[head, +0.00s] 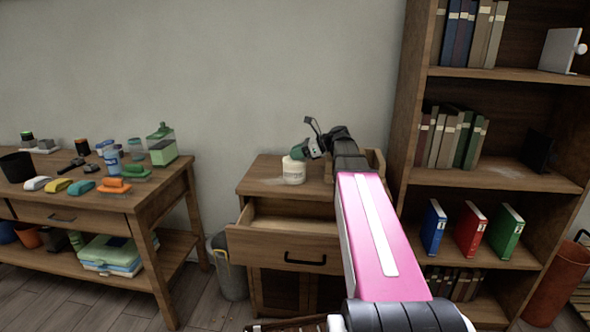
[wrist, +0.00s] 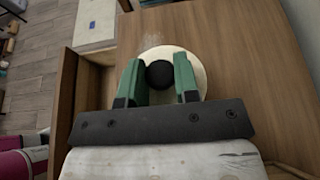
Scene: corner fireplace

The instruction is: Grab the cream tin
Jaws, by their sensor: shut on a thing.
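The cream tin (head: 293,171) is a round, pale tin on top of the small wooden cabinet (head: 262,187). It also shows from above in the wrist view (wrist: 196,62), with a black round knob (wrist: 159,74) on its lid. My gripper (head: 300,152) is over the tin, and its green fingers are shut on the black knob, one finger on each side, in the wrist view (wrist: 158,70). The tin appears upright and resting on the cabinet top. Its lower part is hidden in the wrist view.
The cabinet's drawer (head: 290,240) is pulled open and looks empty. A tall bookshelf (head: 405,130) stands close on the right. A workbench (head: 150,200) with tools and containers is on the left, and a grey bin (head: 230,270) stands between it and the cabinet.

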